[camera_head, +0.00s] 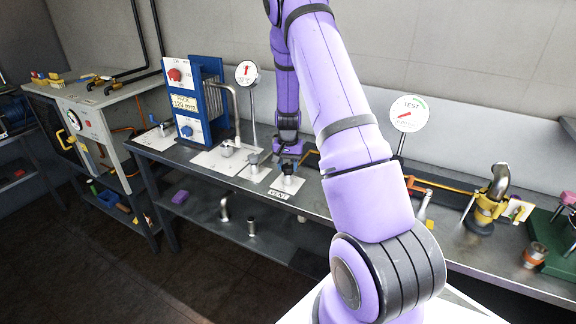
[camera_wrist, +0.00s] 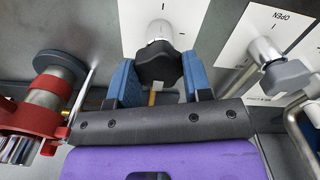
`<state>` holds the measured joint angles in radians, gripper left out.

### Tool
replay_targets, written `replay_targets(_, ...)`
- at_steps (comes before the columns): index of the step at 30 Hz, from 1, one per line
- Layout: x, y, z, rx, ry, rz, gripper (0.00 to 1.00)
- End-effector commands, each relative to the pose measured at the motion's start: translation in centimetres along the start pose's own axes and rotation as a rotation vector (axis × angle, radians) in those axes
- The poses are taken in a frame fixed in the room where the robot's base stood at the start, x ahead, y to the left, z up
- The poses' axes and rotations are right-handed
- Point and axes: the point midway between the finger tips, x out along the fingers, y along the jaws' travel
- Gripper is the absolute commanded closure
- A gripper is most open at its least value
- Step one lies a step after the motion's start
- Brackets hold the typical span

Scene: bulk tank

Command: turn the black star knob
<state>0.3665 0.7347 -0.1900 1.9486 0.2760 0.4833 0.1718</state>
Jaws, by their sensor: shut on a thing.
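The black star knob (camera_wrist: 158,62) sits on a metal stem in front of a white plate (camera_wrist: 186,18) in the wrist view. My gripper (camera_wrist: 158,76) has its two blue fingers on either side of the knob and is shut on it. In the head view my gripper (camera_head: 289,156) is down at the bench, over the dark knob (camera_head: 288,170) on a white plate labelled VENT.
In the wrist view a grey-handled valve (camera_wrist: 284,76) on a plate marked OPEN stands close right, and a red fitting (camera_wrist: 45,100) stands left. In the head view a blue panel (camera_head: 186,100) and a round TEST gauge (camera_head: 408,113) rise from the bench.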

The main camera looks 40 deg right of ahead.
Motion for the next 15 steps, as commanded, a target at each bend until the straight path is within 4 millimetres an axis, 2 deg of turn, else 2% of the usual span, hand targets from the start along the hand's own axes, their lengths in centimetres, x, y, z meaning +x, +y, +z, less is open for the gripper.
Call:
replay_targets(13,-0.02,-0.04,-0.04,0.012,0.001,-0.001,0.78)
replay_targets(14,-0.02,-0.03,-0.04,0.012,0.001,-0.001,0.52)
replay_targets(15,-0.02,-0.04,-0.03,0.011,0.001,-0.001,0.43)
